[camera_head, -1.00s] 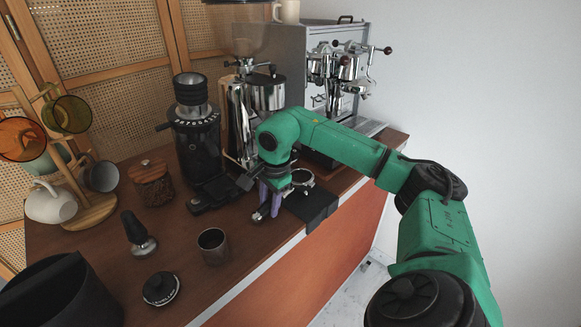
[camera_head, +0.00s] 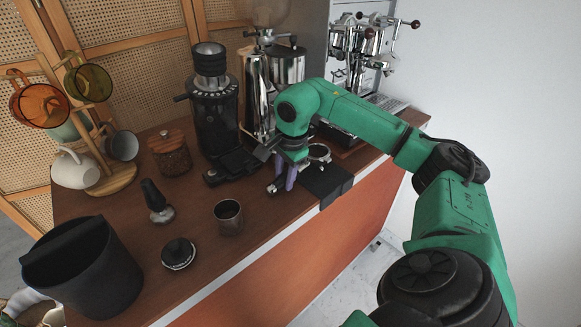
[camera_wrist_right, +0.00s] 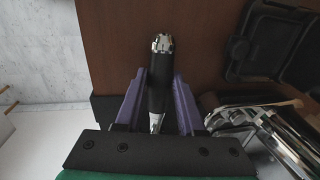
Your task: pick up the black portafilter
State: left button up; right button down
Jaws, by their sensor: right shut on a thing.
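The black portafilter lies at the front edge of the wooden counter. Its metal basket ring (camera_head: 318,152) shows just right of my right gripper in the head view. In the right wrist view its black handle (camera_wrist_right: 159,82), with a chrome end cap, runs between the two purple fingers. My right gripper (camera_head: 284,181) is shut on the handle, and the fingers (camera_wrist_right: 157,88) lie along both sides of it. A black mat (camera_head: 326,182) hangs over the counter edge beside it. I cannot tell whether the handle is clear of the surface. My left gripper is not in view.
A black grinder (camera_head: 214,115) stands behind, left of my right gripper. A metal cup (camera_head: 229,217), tamper (camera_head: 156,202), round black leveler (camera_head: 178,253) and black bin (camera_head: 82,269) stand to the left. The espresso machine (camera_head: 365,50) is at the back right.

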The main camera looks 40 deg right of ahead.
notch_tip(320, 180, up, 20)
jog(key=p, duration=0.6)
jog(key=shift+f, duration=0.15)
